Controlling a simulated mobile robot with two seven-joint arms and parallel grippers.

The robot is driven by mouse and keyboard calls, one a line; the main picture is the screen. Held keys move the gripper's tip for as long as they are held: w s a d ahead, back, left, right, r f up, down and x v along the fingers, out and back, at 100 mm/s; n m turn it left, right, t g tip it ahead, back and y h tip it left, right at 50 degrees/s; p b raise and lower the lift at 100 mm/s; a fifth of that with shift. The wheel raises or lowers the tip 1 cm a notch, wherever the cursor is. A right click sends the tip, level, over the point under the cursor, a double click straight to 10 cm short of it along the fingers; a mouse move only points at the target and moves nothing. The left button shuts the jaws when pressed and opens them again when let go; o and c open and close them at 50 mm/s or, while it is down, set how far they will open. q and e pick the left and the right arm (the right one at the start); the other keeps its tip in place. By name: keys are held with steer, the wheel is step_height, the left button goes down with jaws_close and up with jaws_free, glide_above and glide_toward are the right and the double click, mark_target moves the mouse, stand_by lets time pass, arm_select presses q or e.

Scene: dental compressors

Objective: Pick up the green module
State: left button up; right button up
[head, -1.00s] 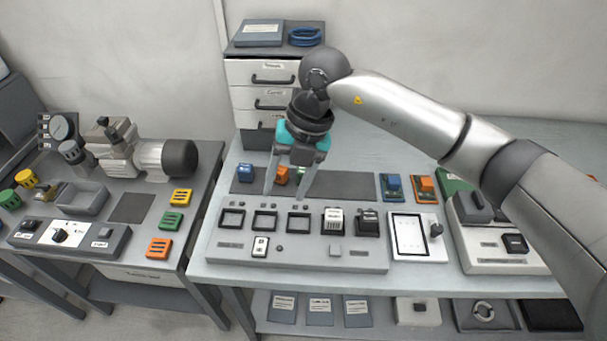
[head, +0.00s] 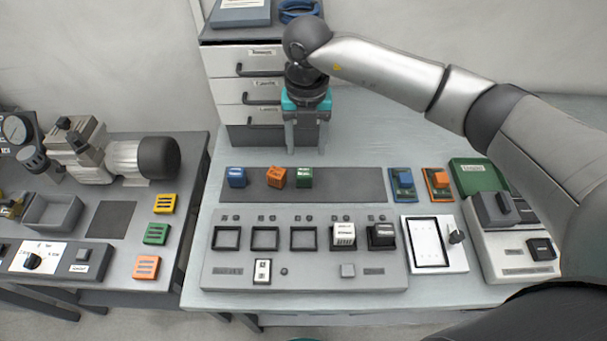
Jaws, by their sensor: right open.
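The green module (head: 304,178) is a small cube with a pale label on its front. It stands on the dark mat (head: 345,184), just right of a slightly turned orange module (head: 276,177). A blue module (head: 236,177) stands further left. My right gripper (head: 306,150) is open and empty, its two fingers pointing down behind the green module, in front of the drawer unit. A gap shows between the fingertips and the module. My left gripper is out of view.
The panel (head: 300,277) in front has three empty square sockets, then a white and a black module. Blue and orange boards (head: 401,184) stand at the mat's right end. The drawer unit (head: 240,75) rises behind. The mat right of the green module is clear.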

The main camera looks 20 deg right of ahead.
mark_target(304, 172)
step_height(304, 172, down, 3)
steer(key=shift+f, duration=1)
steer(key=f, duration=0.3)
steer(key=shift+a+f+b, duration=0.2)
steer(key=shift+f+b, duration=0.1)
steer(key=shift+w+f, duration=0.1)
steer(key=shift+f, duration=0.35)
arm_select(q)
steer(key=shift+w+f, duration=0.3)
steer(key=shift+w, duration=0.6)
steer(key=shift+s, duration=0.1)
arm_select(e)
steer(key=shift+c, duration=0.6)
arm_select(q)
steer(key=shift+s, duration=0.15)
arm_select(e)
jaws_close()
